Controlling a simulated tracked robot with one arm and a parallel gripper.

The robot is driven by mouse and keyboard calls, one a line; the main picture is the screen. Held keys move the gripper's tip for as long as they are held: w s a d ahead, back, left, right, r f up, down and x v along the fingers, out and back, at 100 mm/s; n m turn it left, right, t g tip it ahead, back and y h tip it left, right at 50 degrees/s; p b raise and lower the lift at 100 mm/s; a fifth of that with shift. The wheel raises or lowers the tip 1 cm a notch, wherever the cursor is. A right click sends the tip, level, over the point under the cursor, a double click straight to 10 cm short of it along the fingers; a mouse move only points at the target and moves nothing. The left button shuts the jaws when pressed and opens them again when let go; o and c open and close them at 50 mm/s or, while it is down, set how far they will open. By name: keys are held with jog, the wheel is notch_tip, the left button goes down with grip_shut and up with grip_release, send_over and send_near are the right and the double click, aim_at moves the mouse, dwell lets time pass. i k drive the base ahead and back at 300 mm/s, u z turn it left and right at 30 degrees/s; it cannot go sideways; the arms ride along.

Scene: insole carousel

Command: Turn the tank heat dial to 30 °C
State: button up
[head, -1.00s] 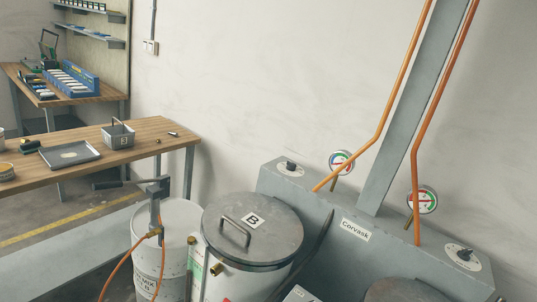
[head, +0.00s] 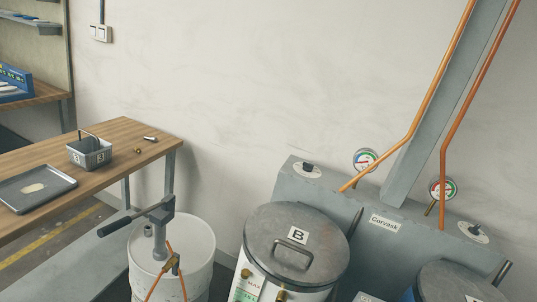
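Two black knobs on pale round dials sit on top of the grey Corvask machine housing. One dial (head: 307,169) is at the housing's left end, and the other dial (head: 473,232) is at its right end. Their markings are too small to read, so I cannot tell which is the tank heat dial or where it points. A lidded tank marked B (head: 297,243) stands in front of the housing. A second tank lid (head: 455,283) shows at the lower right, cut off by the edge. My gripper is not in view.
Two round gauges (head: 366,160) (head: 443,188) stand on the housing beside orange pipes and a grey post (head: 430,110). A white drum (head: 200,240) with a pump handle stands left of tank B. A wooden bench (head: 120,143) holds a tray and a small bin.

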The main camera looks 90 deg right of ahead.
aim_at(308, 167)
jog(key=i, duration=2.3)
jog(key=z, duration=3.7)
jog(key=i, duration=1.05)
